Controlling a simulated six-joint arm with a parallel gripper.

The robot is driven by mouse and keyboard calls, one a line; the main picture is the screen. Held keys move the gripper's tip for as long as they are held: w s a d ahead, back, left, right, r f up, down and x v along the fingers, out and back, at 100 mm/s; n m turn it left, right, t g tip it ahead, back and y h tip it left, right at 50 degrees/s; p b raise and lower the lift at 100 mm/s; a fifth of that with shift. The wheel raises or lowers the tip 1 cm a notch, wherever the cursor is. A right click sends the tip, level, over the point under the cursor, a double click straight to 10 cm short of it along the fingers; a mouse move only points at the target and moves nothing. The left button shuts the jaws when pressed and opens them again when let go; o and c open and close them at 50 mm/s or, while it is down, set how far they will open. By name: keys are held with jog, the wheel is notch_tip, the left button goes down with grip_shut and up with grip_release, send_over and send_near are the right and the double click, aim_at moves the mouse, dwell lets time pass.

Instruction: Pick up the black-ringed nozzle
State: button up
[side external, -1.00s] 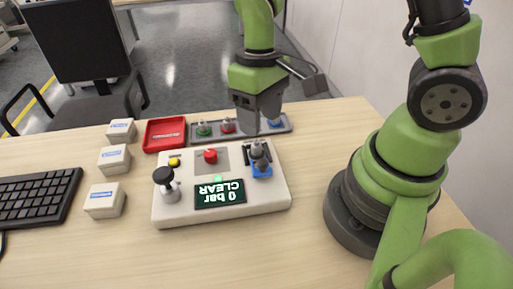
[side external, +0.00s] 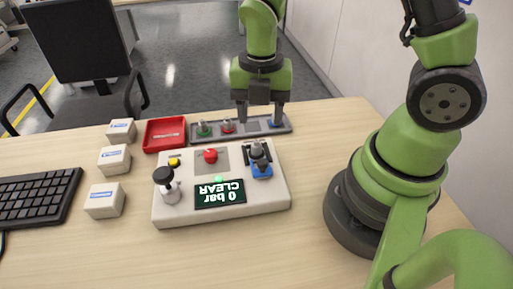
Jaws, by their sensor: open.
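My gripper (side external: 260,114) is open and points down over the right part of a grey nozzle rail (side external: 187,134). Its fingers stand apart with nothing visible between them. The rail holds a green-ringed nozzle (side external: 204,129), a red-ringed nozzle (side external: 228,126) and a blue-ringed piece (side external: 275,123) close to the right finger. The slot between the red and blue ones looks empty. A dark grey fitting (side external: 259,155) sits on a blue base (side external: 262,171) at the right of the white control box, in front of my gripper. I cannot make out for certain which piece has a black ring.
A red tray (side external: 164,134), several small boxes (side external: 114,159) and a keyboard (side external: 38,197) lie left. The front table is clear.

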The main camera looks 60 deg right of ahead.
aim_at(256, 140)
jog(key=shift+w+a+f, duration=0.1)
jog(key=shift+w+f, duration=0.1)
jog(key=shift+f, duration=1.65)
jog(key=shift+w+a+f, duration=0.1)
jog(key=shift+w+f, duration=0.05)
jog(key=shift+f, duration=1.7)
grip_shut()
